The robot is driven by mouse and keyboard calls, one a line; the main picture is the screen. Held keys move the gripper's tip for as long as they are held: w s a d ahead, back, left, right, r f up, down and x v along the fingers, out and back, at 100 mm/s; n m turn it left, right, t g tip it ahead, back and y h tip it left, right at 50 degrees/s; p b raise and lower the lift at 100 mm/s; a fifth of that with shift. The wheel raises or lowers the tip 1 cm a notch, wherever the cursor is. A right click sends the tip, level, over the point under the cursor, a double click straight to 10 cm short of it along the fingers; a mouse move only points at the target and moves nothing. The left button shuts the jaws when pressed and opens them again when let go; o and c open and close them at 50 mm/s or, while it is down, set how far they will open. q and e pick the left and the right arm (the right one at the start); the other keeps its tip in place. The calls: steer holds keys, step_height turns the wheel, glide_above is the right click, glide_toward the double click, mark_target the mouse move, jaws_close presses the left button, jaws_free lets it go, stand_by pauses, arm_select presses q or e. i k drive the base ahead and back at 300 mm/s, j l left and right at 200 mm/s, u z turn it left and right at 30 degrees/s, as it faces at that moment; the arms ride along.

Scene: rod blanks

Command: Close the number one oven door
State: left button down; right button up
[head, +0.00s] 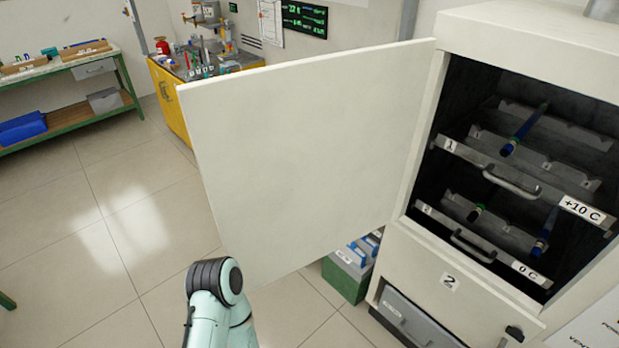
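The white oven (535,32) stands at the right. Its upper door (310,135) is wide open, swung out to the left from a hinge on the left side of the opening. The face in view is blank, with no handle or number showing. Inside the upper chamber are a rack marked 1 (470,155) and a lower rack marked 2 (450,228), with dark rods lying on them. The lower oven door (440,270), marked 2, is shut. A pale green link of my arm rises at the bottom, in front of the open door's lower left corner. Neither gripper is in view.
A yellow cabinet (172,105) with tools on top stands behind the door. A green crate (345,280) sits on the floor below the door. The tiled floor at left is clear.

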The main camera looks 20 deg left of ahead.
mark_target(299, 161)
steer(key=j+z, duration=0.15)
steer(key=j, duration=0.2)
steer(key=k+j+z, duration=0.2)
steer(key=j+z, duration=0.15)
steer(key=j, duration=0.3)
steer(key=j+z, duration=0.25)
steer(key=j, duration=0.25)
steer(key=k+j+z, duration=0.15)
steer(key=j+z, duration=0.15)
steer(key=j, duration=0.2)
steer(key=i+j+z, duration=0.25)
steer(key=j, duration=0.25)
steer(key=j+z, duration=0.3)
steer(key=j, duration=0.2)
steer(key=j+z, duration=0.25)
steer(key=j, duration=0.3)
steer(key=i, duration=0.05)
